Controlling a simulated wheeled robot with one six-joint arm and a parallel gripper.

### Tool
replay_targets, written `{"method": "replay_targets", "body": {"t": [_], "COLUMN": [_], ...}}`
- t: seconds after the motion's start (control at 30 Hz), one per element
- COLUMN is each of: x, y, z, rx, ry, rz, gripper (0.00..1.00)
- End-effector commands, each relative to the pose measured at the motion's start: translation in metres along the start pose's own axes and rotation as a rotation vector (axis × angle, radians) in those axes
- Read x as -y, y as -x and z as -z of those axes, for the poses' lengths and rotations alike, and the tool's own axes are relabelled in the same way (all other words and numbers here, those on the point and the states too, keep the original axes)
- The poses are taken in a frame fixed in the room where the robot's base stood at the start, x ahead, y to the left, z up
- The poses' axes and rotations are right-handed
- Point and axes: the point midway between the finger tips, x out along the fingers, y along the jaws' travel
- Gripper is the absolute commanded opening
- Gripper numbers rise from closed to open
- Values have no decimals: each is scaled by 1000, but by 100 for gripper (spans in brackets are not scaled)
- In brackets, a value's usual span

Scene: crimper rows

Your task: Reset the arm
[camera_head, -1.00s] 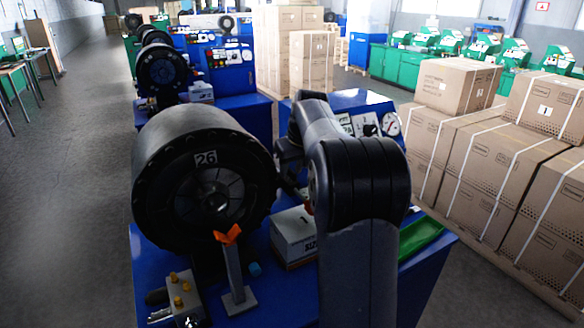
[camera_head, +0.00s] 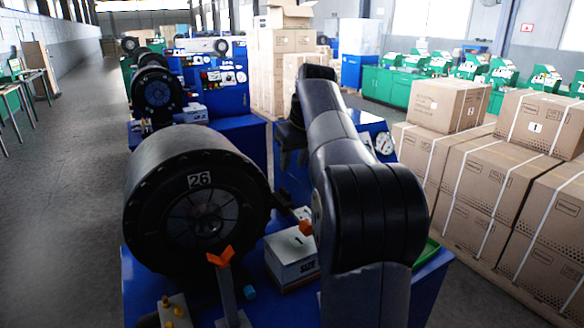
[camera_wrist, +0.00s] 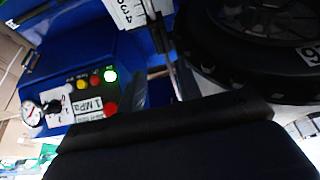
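My arm (camera_head: 345,150) reaches forward over the blue crimper bench. My gripper (camera_head: 292,158) shows small and dark beyond the forearm, to the right of the black crimper head marked 26 (camera_head: 197,200). Its two fingers look apart, with nothing seen between them. In the wrist view, dark finger parts stand near the middle. The black crimper head (camera_wrist: 260,50) is at the upper right there, and the control panel (camera_wrist: 75,90) with lit buttons and a gauge is at the left. A dark part of my own fills the bottom.
A white SIZE box (camera_head: 292,258), an orange-topped stand (camera_head: 226,285) and brass fittings (camera_head: 170,310) are on the bench. Strapped cartons (camera_head: 500,180) stand at the right. More crimpers (camera_head: 158,90) line up behind. The floor at the left (camera_head: 65,200) is clear.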

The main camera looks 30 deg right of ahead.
Motion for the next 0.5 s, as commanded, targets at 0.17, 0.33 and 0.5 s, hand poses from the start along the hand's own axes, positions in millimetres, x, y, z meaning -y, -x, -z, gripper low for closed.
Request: {"method": "replay_targets", "body": {"t": [0.17,0.33,0.5], "x": [0,0,0], "y": [0,-2,-19], "z": [0,0,0], "rx": [0,1,3], "ry": [0,0,0], "rz": [0,0,1], "gripper": [33,33,33]}}
